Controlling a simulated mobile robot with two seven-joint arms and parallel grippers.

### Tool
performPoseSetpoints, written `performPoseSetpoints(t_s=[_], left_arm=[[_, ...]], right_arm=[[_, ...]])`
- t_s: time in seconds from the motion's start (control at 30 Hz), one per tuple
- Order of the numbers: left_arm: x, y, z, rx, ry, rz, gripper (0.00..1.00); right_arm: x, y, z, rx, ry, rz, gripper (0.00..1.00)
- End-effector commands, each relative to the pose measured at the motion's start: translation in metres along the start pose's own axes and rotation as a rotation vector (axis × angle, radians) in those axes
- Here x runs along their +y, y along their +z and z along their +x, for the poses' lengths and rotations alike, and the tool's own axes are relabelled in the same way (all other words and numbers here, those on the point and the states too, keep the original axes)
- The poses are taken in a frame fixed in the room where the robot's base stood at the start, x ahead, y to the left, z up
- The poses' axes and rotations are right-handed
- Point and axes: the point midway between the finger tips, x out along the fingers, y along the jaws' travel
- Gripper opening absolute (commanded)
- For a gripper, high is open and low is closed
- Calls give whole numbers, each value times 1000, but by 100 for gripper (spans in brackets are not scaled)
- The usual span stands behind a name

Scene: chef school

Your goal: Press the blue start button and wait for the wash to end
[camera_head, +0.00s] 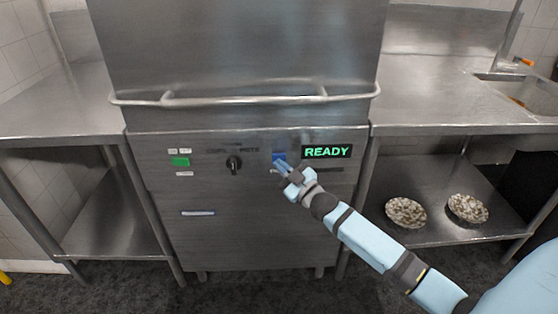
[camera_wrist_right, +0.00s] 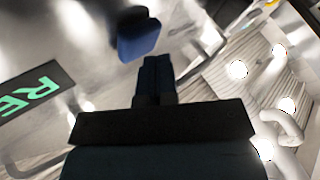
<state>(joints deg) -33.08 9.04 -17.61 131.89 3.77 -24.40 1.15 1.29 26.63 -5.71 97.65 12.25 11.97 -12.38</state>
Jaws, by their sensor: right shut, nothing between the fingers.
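The steel dishwasher (camera_head: 240,230) stands in the middle of the head view. The blue start button (camera_head: 279,156) is on its front panel, left of the display (camera_head: 327,152), which reads READY in green. In the right wrist view the button (camera_wrist_right: 139,38) is a blue block just ahead of the fingertips. My right gripper (camera_head: 281,165) is shut and empty, its tips just below the button in the head view. In the right wrist view a gap shows between the fingertips (camera_wrist_right: 155,62) and the button. My left gripper is not in view.
A dark knob (camera_head: 234,164) and a green switch (camera_head: 181,161) are left of the button. A bar handle (camera_head: 245,98) crosses above the panel. Steel counters flank the machine. Two patterned bowls (camera_head: 405,212) (camera_head: 467,208) sit on the right lower shelf (camera_head: 440,235).

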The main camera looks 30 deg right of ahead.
Motion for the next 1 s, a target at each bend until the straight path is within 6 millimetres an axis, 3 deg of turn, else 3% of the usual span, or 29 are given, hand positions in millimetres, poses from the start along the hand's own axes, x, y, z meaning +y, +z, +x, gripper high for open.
performPoseSetpoints(t_s=[1.0], left_arm=[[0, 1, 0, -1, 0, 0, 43]], right_arm=[[5, 5, 7, 1, 0, -1, 0]])
